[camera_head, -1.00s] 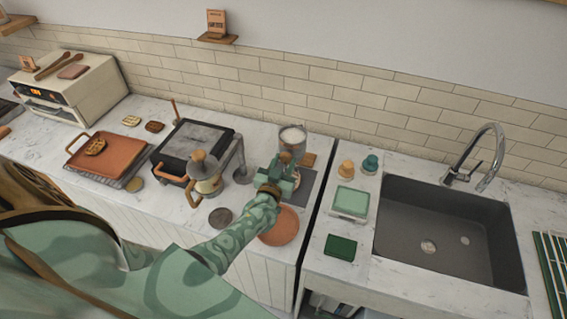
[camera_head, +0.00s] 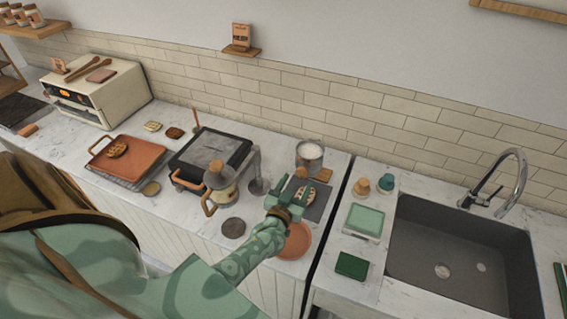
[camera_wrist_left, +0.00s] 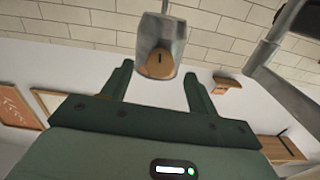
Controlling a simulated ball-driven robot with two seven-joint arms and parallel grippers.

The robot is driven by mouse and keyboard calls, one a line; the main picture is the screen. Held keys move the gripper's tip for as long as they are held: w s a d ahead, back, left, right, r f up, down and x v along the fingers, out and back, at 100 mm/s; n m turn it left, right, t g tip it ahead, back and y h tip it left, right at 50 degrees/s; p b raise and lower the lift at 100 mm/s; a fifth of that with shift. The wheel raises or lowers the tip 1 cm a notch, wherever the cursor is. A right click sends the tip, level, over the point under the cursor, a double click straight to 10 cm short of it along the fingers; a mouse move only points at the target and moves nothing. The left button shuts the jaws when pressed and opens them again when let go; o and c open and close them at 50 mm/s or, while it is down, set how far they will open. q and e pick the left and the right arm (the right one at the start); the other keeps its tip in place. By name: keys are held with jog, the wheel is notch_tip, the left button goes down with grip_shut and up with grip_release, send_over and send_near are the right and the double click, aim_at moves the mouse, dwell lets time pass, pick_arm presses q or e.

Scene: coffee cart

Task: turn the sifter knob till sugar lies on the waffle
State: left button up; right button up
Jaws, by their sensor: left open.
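The sifter (camera_head: 309,152) is a grey metal can with white sugar showing in its top. Its tan knob (camera_head: 301,172) faces my left gripper (camera_head: 303,183). In the left wrist view the knob (camera_wrist_left: 157,65) has a dark slot and sits between the open fingers of my gripper (camera_wrist_left: 158,74). A gap shows on both sides of it. The waffle (camera_head: 304,196) lies on a dark slab (camera_head: 318,210) below, partly hidden by the gripper. I cannot tell whether sugar lies on it. My right gripper is not in view.
A terracotta plate (camera_head: 294,243) lies under my wrist. Shakers (camera_head: 361,186), a green box (camera_head: 363,221) and a sink (camera_head: 450,250) are to the right.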

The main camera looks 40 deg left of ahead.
pick_arm(q)
jog(key=v, duration=1.3)
jog(key=shift+d, duration=0.15)
